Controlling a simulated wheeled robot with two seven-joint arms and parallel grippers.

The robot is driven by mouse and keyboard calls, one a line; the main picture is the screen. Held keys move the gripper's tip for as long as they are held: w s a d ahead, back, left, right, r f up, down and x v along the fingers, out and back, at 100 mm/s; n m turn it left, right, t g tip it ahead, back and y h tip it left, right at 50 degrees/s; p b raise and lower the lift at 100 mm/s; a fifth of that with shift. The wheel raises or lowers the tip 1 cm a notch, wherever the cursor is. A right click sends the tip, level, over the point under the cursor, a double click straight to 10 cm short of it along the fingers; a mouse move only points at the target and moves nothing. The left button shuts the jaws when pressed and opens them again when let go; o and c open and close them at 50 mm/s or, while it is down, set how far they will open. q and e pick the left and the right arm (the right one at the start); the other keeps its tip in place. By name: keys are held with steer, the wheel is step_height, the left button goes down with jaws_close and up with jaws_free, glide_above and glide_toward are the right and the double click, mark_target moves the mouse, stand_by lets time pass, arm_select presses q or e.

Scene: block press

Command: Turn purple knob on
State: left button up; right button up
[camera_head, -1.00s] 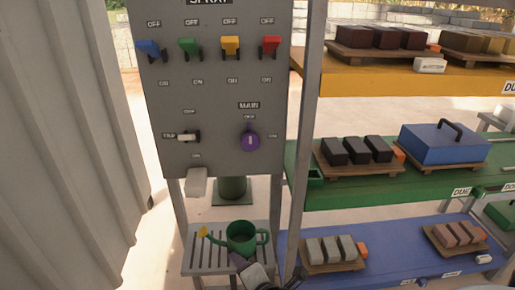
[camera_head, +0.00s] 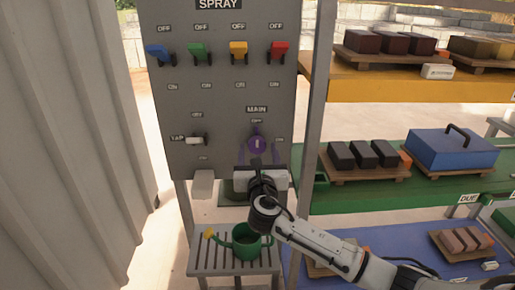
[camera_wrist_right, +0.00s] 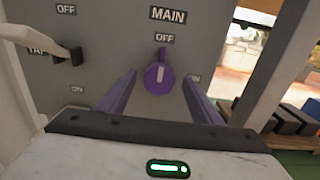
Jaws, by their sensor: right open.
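The purple knob (camera_head: 257,145) is on the grey panel (camera_head: 225,100) under the MAIN label, with OFF above it and ON to its right. Its pointer is up toward OFF. In the right wrist view the knob (camera_wrist_right: 159,76) shows between and beyond the fingers. My right gripper (camera_head: 257,158) is open just in front of the panel, its purple fingers on either side of the knob. In the wrist view the fingers (camera_wrist_right: 161,88) are spread with a gap to the knob on both sides; I cannot tell whether they touch the panel. My left gripper is not in view.
A white tap lever (camera_head: 195,140) sits left of the knob. Blue, green, yellow and red levers line the panel's top. A green watering can (camera_head: 246,244) stands on a slatted bench (camera_head: 210,265) below. A metal post (camera_head: 318,110) and block shelves are at the right.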

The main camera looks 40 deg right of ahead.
steer(key=shift+x, duration=1.1)
steer(key=c, duration=1)
